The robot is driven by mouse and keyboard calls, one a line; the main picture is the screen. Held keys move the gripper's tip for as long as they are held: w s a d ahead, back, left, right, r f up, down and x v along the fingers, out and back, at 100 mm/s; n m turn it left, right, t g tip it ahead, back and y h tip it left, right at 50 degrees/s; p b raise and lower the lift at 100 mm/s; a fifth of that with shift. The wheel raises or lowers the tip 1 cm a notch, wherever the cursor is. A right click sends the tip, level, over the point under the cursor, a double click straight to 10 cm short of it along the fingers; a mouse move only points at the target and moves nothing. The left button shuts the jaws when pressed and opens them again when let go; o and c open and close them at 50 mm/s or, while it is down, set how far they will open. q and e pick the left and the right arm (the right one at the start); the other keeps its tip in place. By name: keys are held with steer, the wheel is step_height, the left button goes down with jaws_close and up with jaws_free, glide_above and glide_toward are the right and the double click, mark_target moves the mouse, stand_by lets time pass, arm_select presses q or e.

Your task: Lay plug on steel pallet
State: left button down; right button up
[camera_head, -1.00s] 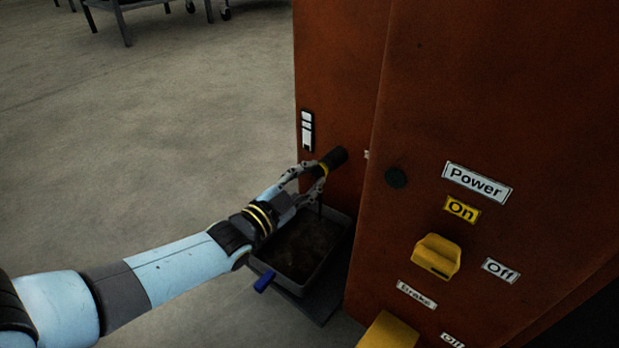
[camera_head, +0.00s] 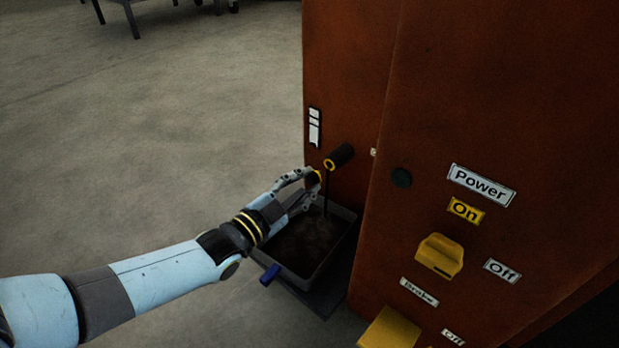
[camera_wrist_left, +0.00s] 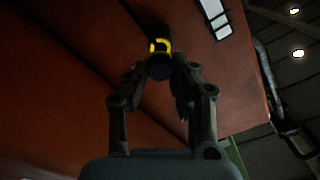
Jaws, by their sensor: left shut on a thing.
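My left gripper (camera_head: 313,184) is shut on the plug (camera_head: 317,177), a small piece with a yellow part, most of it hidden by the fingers. In the left wrist view the plug (camera_wrist_left: 159,68) is a dark round shape between the fingertips. It is just off the open end of a black drain pipe (camera_head: 342,155) with a yellow ring, on the orange-brown housing. A thin dark stream (camera_head: 326,190) falls from the pipe. I cannot make out a steel pallet for certain. My right gripper is not in view.
A grey pan (camera_head: 336,246) with dark liquid and a blue handle (camera_head: 270,275) sits below the pipe, on a dark flat slab (camera_head: 322,298). The housing (camera_head: 480,90) with yellow switches fills the right. Floor at left is clear; table legs show at the back.

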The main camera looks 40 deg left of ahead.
arm_select(q)
steer(key=shift+s+a, duration=0.1)
steer(key=shift+s, duration=0.55)
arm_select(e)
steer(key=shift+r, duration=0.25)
arm_select(q)
steer(key=s+a+p, duration=0.1)
steer(key=s+p, duration=0.1)
steer(key=s, duration=1.2)
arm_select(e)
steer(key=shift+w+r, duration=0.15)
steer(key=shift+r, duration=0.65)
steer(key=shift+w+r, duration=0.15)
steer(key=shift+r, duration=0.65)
